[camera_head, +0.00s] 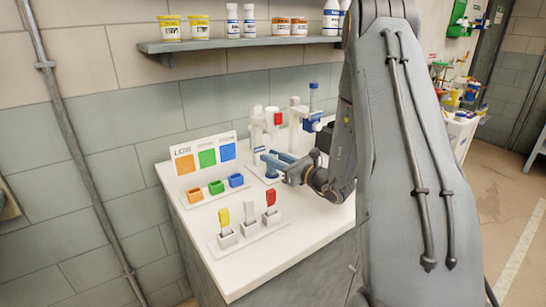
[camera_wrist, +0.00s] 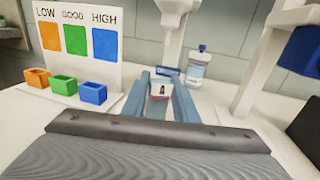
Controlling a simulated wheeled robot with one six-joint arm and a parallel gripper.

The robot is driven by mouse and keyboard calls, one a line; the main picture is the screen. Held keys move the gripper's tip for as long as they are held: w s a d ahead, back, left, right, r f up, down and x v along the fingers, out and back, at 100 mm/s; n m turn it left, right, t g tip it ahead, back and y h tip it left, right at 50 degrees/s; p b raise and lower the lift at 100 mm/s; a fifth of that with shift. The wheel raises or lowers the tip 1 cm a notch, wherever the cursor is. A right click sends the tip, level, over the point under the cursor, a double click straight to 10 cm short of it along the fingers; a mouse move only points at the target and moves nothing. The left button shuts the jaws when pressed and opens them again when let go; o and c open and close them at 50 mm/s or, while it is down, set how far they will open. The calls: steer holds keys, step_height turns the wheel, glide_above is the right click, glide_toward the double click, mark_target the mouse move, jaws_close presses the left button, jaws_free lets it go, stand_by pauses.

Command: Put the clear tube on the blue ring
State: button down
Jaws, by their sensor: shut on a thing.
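My gripper (camera_wrist: 165,85) has blue-grey fingers and is low over the white bench. In the wrist view its fingers close around a small whitish piece with a dark mark (camera_wrist: 160,91); I cannot tell whether it is part of the clear tube. In the head view my gripper (camera_head: 276,160) hides what it holds. A blue part (camera_head: 313,125), possibly the blue ring, is on a white stand behind and right of my gripper. A blue-tinted upright tube (camera_head: 312,95) shows above it. A large blue part (camera_wrist: 303,50) is at the right in the wrist view.
A sign (camera_head: 205,150) with orange, green and blue squares stands behind orange, green and blue bins (camera_head: 216,187). A white rack (camera_head: 247,232) holds yellow, white and red items in front. A shelf (camera_head: 240,44) hangs above.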

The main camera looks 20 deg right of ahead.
steer(key=shift+f, duration=0.15)
steer(key=c, duration=1.4)
jaws_free()
steer(key=shift+r, duration=0.2)
steer(key=b+v, duration=0.2)
steer(key=v, duration=0.8)
steer(key=shift+s+d+f, duration=0.1)
steer(key=shift+s+d, duration=0.1)
steer(key=shift+s, duration=0.15)
steer(key=shift+s+d+b, duration=0.2)
steer(key=shift+s+b, duration=0.15)
steer(key=shift+s, duration=0.25)
